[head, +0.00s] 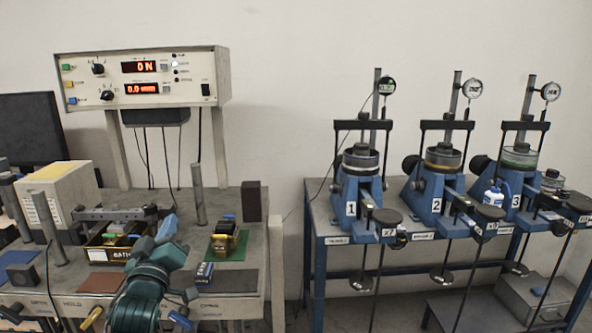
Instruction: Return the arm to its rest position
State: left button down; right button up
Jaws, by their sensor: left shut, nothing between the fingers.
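My left arm, dark teal, rises from the bottom edge in the head view over the front of the left bench (258,230). My left gripper (166,228) is at its upper end, above the bench top, between a dark tray (98,254) on its left and a small brass-coloured block (226,240) on a green mat on its right. The gripper is shut and empty. It covers part of the bench behind it; I cannot tell how high above the bench it is. My right gripper is not in view.
A control box (145,80) with red displays stands on posts above the bench. A metal post (198,195) and a dark block (251,201) stand behind the gripper. Blue lever frames (357,190) marked 1, 2 and 3 stand on a table at right. A floor gap separates bench and table.

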pick_arm(q)
jog(key=s+d+f+m+g+h, duration=0.2)
jog(key=s+d+f+m+g, duration=0.2)
jog(key=s+f, duration=0.85)
jog(key=s+d+f+m+g+h, duration=0.1)
jog(key=s+d+f+m+g, duration=0.25)
jog(key=s+f, duration=0.85)
jog(key=s+d+f+m+g+h, duration=0.1)
jog(key=s+d+f+m+g, duration=0.1)
jog(key=s+f, duration=0.5)
jog(key=shift+s+d+f+g, duration=0.2)
jog(key=shift+d+f+g, duration=0.35)
jog(key=shift+d, duration=0.35)
